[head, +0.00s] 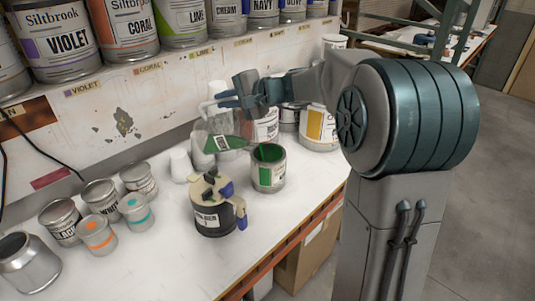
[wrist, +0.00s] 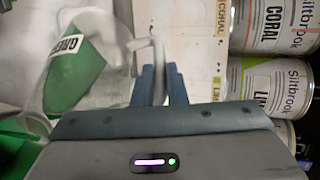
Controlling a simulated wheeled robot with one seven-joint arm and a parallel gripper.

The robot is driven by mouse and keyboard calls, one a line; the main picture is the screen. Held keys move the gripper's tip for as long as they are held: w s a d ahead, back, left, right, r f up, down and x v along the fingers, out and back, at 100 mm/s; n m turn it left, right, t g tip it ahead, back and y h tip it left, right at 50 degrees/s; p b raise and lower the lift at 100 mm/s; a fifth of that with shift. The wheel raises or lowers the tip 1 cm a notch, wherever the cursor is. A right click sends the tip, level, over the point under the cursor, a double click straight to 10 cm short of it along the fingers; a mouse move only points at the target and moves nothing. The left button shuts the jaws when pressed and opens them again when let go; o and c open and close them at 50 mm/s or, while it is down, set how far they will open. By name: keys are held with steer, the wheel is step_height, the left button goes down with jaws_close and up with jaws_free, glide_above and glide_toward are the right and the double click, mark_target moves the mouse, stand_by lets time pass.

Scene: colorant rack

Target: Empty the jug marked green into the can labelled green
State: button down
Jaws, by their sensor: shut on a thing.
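The clear jug (head: 212,128) holds green liquid and has a small white label. It hangs tilted in the air, its lower side toward the green can. In the wrist view the jug (wrist: 62,60) shows a label reading GREEN, turned sideways. My gripper (head: 232,97) is shut on the jug's handle; its fingers (wrist: 160,84) close around the pale handle in the wrist view. The open can with a green label (head: 267,175) stands on the bench just right of and below the jug, with green inside. I cannot make out a falling stream.
A dark can-like container with beige and blue parts (head: 213,207) stands in front of the green can. A yellow-labelled can (head: 318,128) stands behind. Several small tins (head: 100,196) are at left. Large cans (head: 55,38) line the shelf above.

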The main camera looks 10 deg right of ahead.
steer(key=shift+m+t+y, duration=0.3)
steer(key=shift+t+y, duration=0.2)
steer(key=shift+y, duration=0.4)
steer(key=shift+s+d+r+b, duration=0.15)
steer(key=shift+d+r+b, duration=0.05)
steer(key=shift+d+b, duration=0.55)
steer(key=shift+s+d+r+b, duration=0.15)
steer(key=shift+d+r+b, duration=0.1)
steer(key=shift+d+b, duration=0.5)
steer(key=shift+s+d+r+b, duration=0.2)
steer(key=shift+d+b, duration=0.3)
steer(key=shift+b, duration=0.5)
stand_by(1.6)
